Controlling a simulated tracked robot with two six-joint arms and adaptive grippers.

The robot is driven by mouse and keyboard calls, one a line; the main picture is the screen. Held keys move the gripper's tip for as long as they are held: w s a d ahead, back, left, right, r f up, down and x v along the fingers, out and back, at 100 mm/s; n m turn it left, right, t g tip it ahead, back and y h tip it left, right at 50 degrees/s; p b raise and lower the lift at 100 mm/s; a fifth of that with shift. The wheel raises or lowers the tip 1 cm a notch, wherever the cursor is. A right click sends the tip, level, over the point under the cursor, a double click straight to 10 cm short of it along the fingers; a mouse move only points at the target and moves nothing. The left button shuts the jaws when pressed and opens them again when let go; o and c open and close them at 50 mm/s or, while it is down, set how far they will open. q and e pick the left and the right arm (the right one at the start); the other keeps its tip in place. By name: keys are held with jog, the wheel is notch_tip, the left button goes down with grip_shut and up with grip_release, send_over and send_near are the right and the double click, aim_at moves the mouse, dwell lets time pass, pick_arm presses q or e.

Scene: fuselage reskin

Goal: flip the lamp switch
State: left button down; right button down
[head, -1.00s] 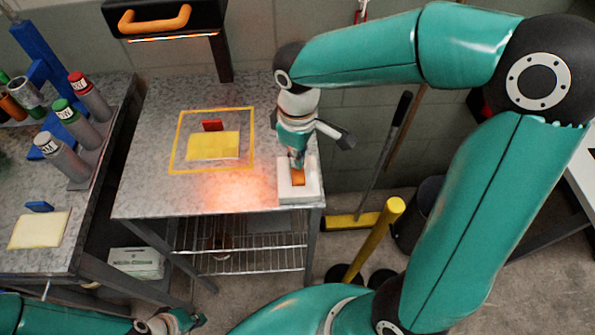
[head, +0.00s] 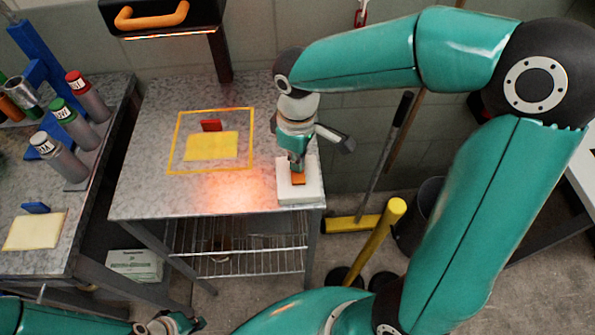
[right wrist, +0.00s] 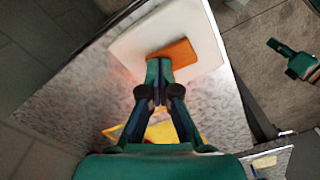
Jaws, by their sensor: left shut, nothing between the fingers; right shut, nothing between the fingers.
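The lamp switch is a white box (head: 310,190) with an orange rocker (head: 299,180), at the front right corner of the metal table. In the right wrist view the white plate (right wrist: 207,27) and orange rocker (right wrist: 178,53) lie just beyond my fingertips. My right gripper (head: 298,168) is shut and points down at the rocker; its tips (right wrist: 158,64) overlap the rocker's edge, and I cannot tell whether they touch. The lamp (head: 165,18) with an orange handle hangs above the table, its strip glowing orange. My left gripper (head: 190,323) is shut, low at the bottom left.
A yellow sheet (head: 211,146) with a red-handled tool (head: 211,125) lies inside a yellow outline on the table (head: 150,190). Several labelled cylinders (head: 90,97) stand on the left bench. A broom (head: 354,224) and yellow post (head: 375,240) stand right of the table.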

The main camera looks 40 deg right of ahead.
jog(key=shift+r+p, duration=2.85)
jog(key=shift+r, duration=0.65)
jog(key=shift+s, duration=0.1)
